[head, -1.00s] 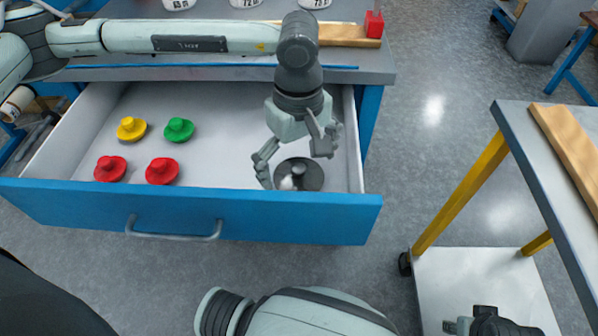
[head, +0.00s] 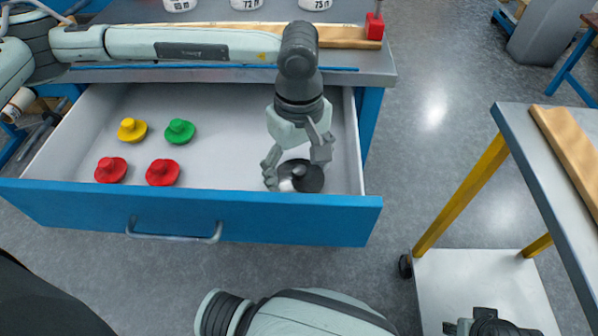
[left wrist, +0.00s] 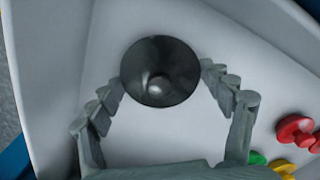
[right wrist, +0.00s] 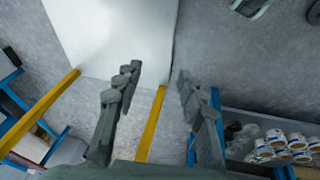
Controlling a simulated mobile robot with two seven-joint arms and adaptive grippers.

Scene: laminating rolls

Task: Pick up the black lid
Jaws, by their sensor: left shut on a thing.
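The black lid (head: 312,180) is a round dark disc with a central knob, at the right end of the open drawer (head: 235,160). My left gripper (head: 297,169) is low over it, with its fingers at opposite sides of the rim. In the left wrist view the lid (left wrist: 160,72) sits between the fingertips, which touch its edge. I cannot tell any gap between the lid and the drawer floor. My right gripper (right wrist: 158,72) is open and empty, with its fingers apart, away from the drawer.
A yellow lid (head: 132,130), a green lid (head: 180,131) and two red lids (head: 110,170) (head: 162,172) lie in the drawer's left half. The drawer's front wall (head: 270,214) and right wall are close to the left gripper. A yellow-legged cart (head: 545,160) stands at the right.

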